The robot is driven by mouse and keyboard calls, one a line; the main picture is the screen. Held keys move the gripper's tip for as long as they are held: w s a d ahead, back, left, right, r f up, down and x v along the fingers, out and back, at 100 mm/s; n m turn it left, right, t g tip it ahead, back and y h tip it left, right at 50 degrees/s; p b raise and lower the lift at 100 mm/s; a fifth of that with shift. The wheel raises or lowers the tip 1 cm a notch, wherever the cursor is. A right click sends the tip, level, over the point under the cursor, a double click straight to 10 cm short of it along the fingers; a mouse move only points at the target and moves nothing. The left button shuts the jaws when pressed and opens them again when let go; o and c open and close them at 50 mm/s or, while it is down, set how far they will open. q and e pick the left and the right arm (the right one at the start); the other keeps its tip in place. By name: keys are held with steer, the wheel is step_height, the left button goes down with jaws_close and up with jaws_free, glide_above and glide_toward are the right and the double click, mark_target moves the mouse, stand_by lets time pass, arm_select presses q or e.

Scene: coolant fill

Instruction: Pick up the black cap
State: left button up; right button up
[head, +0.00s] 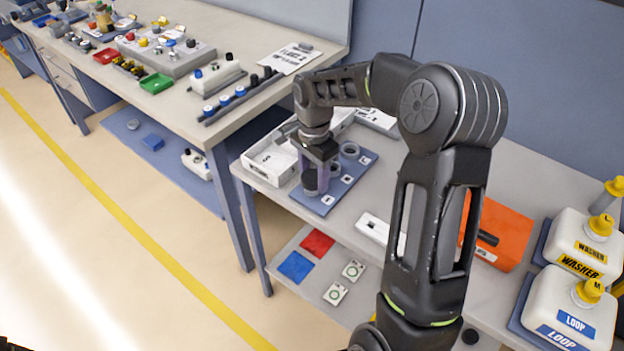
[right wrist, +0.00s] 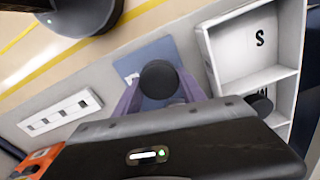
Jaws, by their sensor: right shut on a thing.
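The black cap (head: 310,184) is a dark round piece at the left part of a blue board (head: 328,203) on the right-hand bench. My right gripper (head: 318,176) points down and is shut on the cap, with its purple fingers on either side. In the right wrist view the cap (right wrist: 158,76) sits between the two fingers (right wrist: 160,92), with the blue board (right wrist: 150,50) behind it. I cannot tell whether the cap touches the board. My left gripper is not in view.
An orange box (head: 498,232) and white jugs (head: 574,303) stand to the right.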

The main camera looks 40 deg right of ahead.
mark_target(314, 175)
steer(key=c, duration=0.6)
step_height(314, 175, up, 10)
steer(key=shift+r+b, duration=0.1)
steer(key=shift+b, duration=0.5)
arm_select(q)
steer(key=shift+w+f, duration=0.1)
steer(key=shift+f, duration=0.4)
